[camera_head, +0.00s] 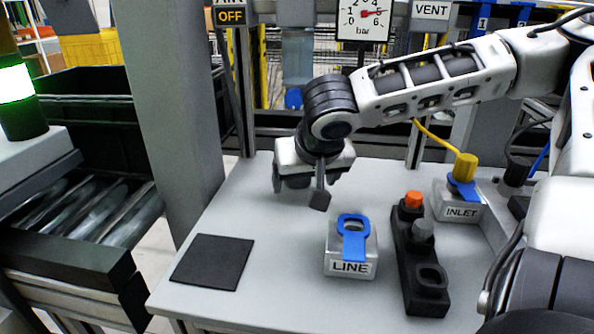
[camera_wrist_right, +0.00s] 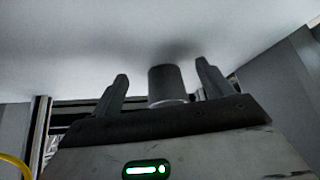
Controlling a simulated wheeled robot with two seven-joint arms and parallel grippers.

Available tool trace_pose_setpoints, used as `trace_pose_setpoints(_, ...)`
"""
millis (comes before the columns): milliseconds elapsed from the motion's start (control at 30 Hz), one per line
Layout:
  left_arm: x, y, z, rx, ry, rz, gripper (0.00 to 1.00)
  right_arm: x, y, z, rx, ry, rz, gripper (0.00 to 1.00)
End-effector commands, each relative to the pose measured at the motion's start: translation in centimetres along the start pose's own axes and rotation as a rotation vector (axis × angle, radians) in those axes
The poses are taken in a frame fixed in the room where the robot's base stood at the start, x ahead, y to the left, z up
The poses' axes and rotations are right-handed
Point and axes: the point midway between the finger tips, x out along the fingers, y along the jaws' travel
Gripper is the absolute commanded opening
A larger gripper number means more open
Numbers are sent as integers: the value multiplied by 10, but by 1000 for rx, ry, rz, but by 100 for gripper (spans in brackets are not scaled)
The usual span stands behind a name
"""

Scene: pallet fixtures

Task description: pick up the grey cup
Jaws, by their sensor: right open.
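A grey cup-like piece (camera_head: 423,230) sits in the middle place of a black rack (camera_head: 420,273) in the head view, between an orange piece (camera_head: 413,199) and an empty ring. My right gripper (camera_head: 304,192) is above the table, left of the rack and apart from it. In the right wrist view its fingers (camera_wrist_right: 164,80) stand apart. A dark grey cylinder (camera_wrist_right: 167,84) shows between them, with space on both sides; I cannot tell whether it is the cup. My left gripper is not in view.
A LINE block (camera_head: 351,262) with a blue tag stands in front of my gripper. A black square pad (camera_head: 213,261) lies at the left. An INLET block (camera_head: 460,211) with a yellow cap stands behind the rack. The table (camera_head: 270,290) is clear between pad and LINE block.

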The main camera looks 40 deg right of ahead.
Motion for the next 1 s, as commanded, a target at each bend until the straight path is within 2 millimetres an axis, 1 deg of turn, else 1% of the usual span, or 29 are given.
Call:
trace_pose_setpoints(133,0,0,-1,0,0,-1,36,7,0,-11,1,0,1,79)
trace_pose_setpoints(300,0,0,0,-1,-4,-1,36,22,0,-36,2,0,3,79)
trace_pose_setpoints(400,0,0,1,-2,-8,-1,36,31,0,-45,0,0,1,79)
trace_pose_setpoints(500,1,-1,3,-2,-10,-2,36,39,0,-43,0,-2,0,79)
trace_pose_setpoints(733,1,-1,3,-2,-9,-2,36,40,0,-43,0,1,-2,79)
trace_pose_setpoints(767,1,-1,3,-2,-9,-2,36,40,0,-43,0,1,-2,73)
trace_pose_setpoints(800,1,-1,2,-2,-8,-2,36,40,0,-43,0,1,-2,62)
trace_pose_setpoints(867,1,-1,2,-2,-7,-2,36,40,0,-43,0,1,-1,45)
trace_pose_setpoints(900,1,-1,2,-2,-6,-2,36,40,0,-43,0,1,-1,34)
trace_pose_setpoints(933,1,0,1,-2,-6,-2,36,40,0,-43,0,1,-1,31)
trace_pose_setpoints(967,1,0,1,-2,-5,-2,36,40,0,-43,0,1,-1,31)
trace_pose_setpoints(1000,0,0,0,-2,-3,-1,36,39,0,-43,0,1,-1,28)
